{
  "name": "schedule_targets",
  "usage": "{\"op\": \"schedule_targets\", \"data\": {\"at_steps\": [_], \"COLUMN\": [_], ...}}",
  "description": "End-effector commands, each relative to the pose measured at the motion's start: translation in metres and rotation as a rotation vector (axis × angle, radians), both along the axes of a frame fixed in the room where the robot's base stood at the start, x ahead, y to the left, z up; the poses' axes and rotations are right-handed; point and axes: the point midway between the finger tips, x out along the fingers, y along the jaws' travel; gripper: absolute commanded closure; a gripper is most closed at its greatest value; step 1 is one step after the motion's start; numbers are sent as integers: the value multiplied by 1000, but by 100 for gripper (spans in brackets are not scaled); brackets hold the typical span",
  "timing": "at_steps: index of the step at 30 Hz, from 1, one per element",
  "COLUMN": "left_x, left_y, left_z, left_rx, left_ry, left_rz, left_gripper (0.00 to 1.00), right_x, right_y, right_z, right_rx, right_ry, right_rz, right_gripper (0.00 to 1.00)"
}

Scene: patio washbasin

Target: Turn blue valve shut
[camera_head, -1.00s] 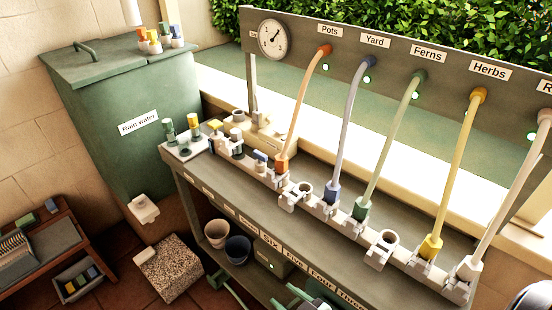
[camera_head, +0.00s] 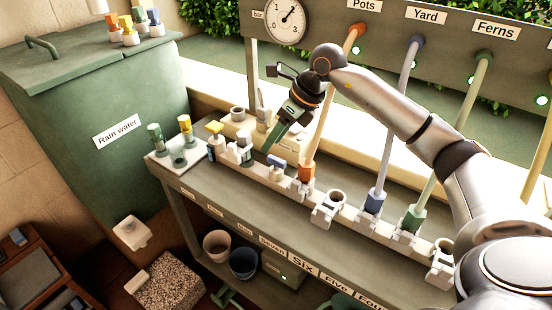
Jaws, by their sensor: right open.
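A small blue valve handle (camera_head: 276,161) sits on the pale manifold rail along the bench, left of the orange-ended hose. My right gripper (camera_head: 269,148) reaches down from the upper right, with its fingertips just above and beside the blue handle. It is open; whether a finger touches the handle I cannot tell. The fingers partly cover the rail behind the handle. My left gripper is not in view.
An orange hose end (camera_head: 306,173), a blue hose end (camera_head: 374,203) and a green hose end (camera_head: 413,218) stand on the rail. A pressure gauge (camera_head: 286,20) hangs behind. A green rain water tank (camera_head: 95,120) stands left.

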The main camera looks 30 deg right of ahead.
Motion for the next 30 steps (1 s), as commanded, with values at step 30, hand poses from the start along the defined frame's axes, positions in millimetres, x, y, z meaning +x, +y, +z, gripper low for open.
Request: {"op": "schedule_targets", "data": {"at_steps": [30], "left_x": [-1], "left_y": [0], "left_z": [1], "left_rx": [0], "left_ry": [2], "left_rz": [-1], "left_gripper": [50], "right_x": [43], "right_y": [-31], "right_z": [-94], "right_rx": [-157], "right_ry": [0], "right_rz": [-72], "right_gripper": [49]}}
